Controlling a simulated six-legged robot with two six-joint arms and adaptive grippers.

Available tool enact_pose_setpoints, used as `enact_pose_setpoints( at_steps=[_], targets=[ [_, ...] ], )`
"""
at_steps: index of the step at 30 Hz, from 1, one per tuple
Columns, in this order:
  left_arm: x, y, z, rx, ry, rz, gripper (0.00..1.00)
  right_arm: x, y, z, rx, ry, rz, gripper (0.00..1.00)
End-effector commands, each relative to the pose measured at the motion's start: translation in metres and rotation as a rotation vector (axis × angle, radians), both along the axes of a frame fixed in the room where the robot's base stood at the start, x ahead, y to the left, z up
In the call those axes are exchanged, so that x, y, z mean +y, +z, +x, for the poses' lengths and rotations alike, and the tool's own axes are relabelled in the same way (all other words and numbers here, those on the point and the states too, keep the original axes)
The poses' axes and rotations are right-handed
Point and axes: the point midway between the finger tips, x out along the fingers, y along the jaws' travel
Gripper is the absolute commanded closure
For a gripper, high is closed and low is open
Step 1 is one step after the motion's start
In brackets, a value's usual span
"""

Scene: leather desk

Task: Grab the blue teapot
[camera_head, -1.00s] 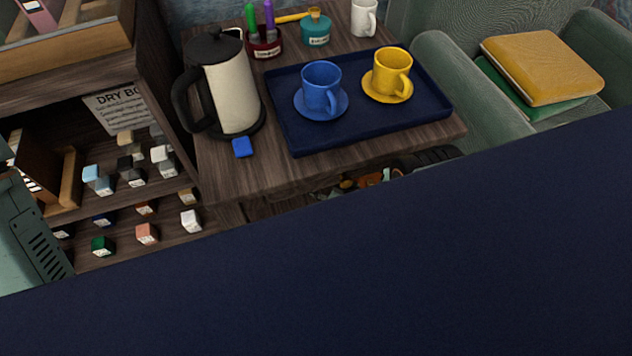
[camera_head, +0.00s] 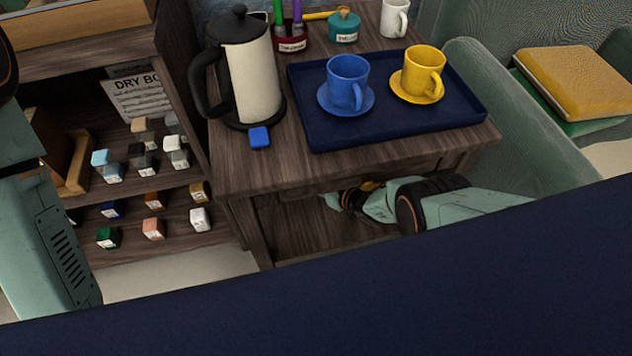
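I see no blue teapot. A cream kettle with a black lid and handle (camera_head: 253,80) stands upright at the left of the wooden table. A blue cup (camera_head: 347,78) stands on a blue saucer (camera_head: 325,103) on the dark blue tray (camera_head: 420,131). My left arm shows at the left edge, and its gripper is out of view. My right arm comes in from the right, low in front of the table and below its top. I cannot make out gripper fingers at its end. Neither arm touches the kettle or the cup.
A yellow cup (camera_head: 421,72) shares the tray. A small blue block (camera_head: 259,137) lies before the kettle. A red pen holder (camera_head: 291,38), teal pot (camera_head: 344,28) and white mug (camera_head: 395,18) stand behind. Shelves with several small blocks are left; a green armchair (camera_head: 490,90) is right.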

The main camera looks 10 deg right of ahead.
Motion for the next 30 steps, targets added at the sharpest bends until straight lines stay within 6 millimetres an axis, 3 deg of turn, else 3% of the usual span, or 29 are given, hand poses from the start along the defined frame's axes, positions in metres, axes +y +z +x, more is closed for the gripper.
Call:
enact_pose_setpoints(
  at_steps=[5, 18, 30],
  targets=[
    [0.0000, 0.0004, 0.0001, 0.000, 0.000, 0.000, 1.00, 0.0001, 0.0006, 0.0001, -0.001, 0.000, 0.001, 0.62],
    [0.0000, 0.0004, 0.0001, 0.000, 0.000, 0.000, 1.00, 0.0000, 0.0004, -0.0001, 0.000, 0.000, 0.000, 1.00],
    [0.0000, 0.0004, 0.0001, 0.000, 0.000, 0.000, 1.00, -0.0002, 0.0002, -0.0002, 0.000, 0.000, 0.000, 1.00]
  ],
)
